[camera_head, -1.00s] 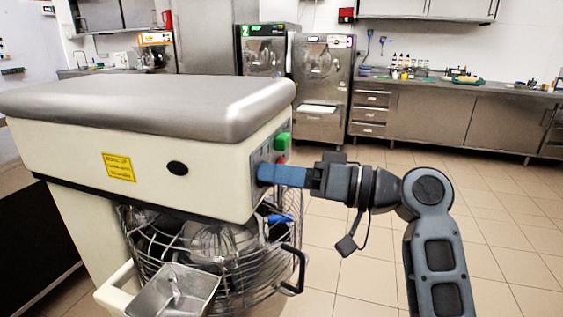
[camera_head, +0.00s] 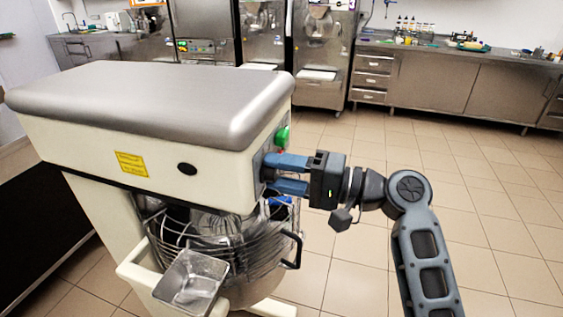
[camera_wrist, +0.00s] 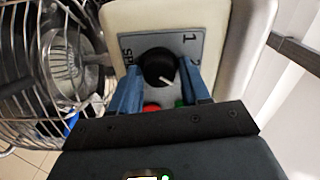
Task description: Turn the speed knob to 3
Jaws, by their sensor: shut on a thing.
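The black speed knob (camera_wrist: 158,67) sits on a grey panel (camera_wrist: 185,43) on the mixer's end face. My gripper (camera_wrist: 160,85) is shut on it, one blue finger on each side. The knob's white mark points to the lower right in the wrist view. A "1" shows at the panel's upper right, and a partly covered "2" shows at the right. Part of the word for speed shows at the left. No 3 is visible.
A green button (camera_head: 282,136) sits above my fingers in the head view. A red button (camera_wrist: 151,107) lies just below the knob in the wrist view. The wire bowl guard (camera_head: 225,245) is below the mixer head (camera_head: 140,155). Open tiled floor lies to the right.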

